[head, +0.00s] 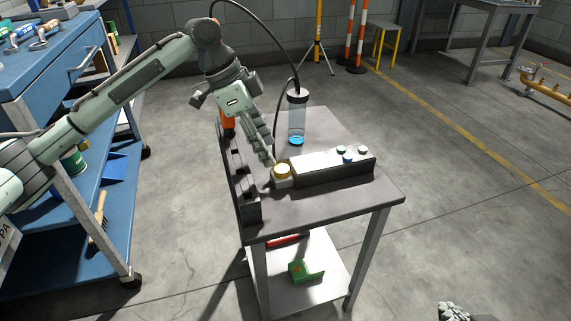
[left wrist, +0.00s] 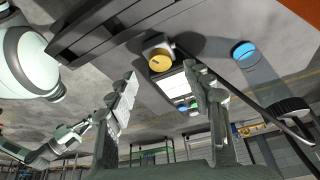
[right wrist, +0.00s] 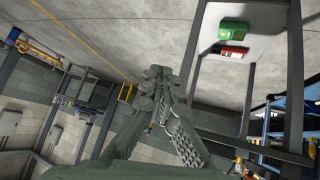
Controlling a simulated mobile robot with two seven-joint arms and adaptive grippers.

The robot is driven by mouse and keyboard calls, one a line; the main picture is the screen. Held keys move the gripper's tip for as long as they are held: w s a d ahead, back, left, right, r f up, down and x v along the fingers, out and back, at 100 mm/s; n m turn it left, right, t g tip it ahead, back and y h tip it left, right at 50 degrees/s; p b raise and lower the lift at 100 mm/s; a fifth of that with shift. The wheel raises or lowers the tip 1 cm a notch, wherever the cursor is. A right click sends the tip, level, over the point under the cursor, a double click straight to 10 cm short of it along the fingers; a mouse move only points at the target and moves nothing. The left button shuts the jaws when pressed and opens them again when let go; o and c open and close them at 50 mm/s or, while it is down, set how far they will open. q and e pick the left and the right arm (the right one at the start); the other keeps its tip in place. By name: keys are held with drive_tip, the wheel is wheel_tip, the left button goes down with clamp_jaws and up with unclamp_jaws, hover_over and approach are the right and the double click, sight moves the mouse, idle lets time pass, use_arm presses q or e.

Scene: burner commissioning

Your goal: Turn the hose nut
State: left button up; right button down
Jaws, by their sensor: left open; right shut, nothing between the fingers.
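A brass-coloured round nut (head: 282,170) sits on a grey block at the left end of a white box (head: 325,166) on the small table. It also shows in the left wrist view as a gold disc (left wrist: 160,59), just beyond and between the fingertips. My left gripper (head: 270,162) points down at the nut from the upper left, open and empty; I cannot tell whether it touches the nut. Its two fingers stand apart in the left wrist view (left wrist: 160,75). My right gripper (head: 455,311) is at the lower right, away from the table, shut and empty (right wrist: 156,73).
A clear cylinder (head: 297,118) with blue at its base and a black hose stands behind the box. A dark slotted rack (head: 240,185) lines the table's left edge. A blue cart (head: 100,240) stands at the left. The table's front right is clear.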

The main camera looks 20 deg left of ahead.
sight(280, 169)
use_arm(q)
drive_tip(key=x, duration=0.5)
use_arm(e)
drive_tip(key=shift+t+y, duration=0.6)
drive_tip(key=shift+t, duration=0.3)
drive_tip(key=w+a+r, duration=0.2)
drive_tip(key=shift+w+a+r, duration=0.15)
drive_tip(key=shift+a+r, duration=0.1)
drive_tip(key=shift+a, duration=0.1)
